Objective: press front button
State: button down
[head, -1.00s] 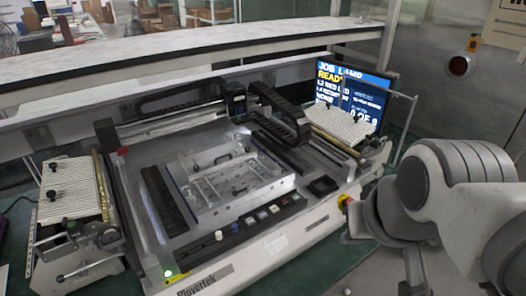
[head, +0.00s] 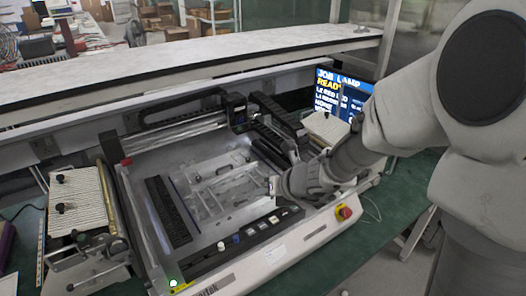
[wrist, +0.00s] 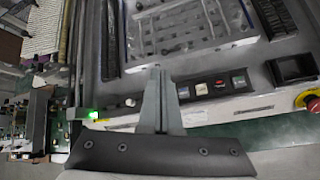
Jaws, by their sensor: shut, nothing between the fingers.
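A row of small square buttons sits on the front panel of the grey machine. In the head view a dark one (head: 262,226) is near the row's middle. My gripper (head: 274,186) is shut and empty above the machine's front right part. In the wrist view its fingertips (wrist: 158,72) appear left of the row. I see no contact with a button. Which one is the front button is unclear.
A red emergency knob (head: 345,212) is at the front right corner. A green light (head: 173,283) glows at the front left corner. A clear fixture plate (head: 225,185) lies in the machine bed. A blue screen (head: 342,95) stands behind my arm.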

aim_at(264, 230)
jog(key=m, duration=0.1)
jog(key=f+m, duration=0.1)
jog(key=w+f+m, duration=0.1)
jog(key=m, duration=0.1)
jog(key=shift+d+f, duration=0.2)
jog(key=shift+d, duration=0.05)
jog(key=shift+f, duration=0.1)
notch_tip(264, 230, down, 9)
jog(key=b, duration=0.8)
jog(key=shift+b, duration=0.3)
dwell(1.4)
jog(key=shift+f+b, duration=0.2)
jog(key=shift+b, duration=0.1)
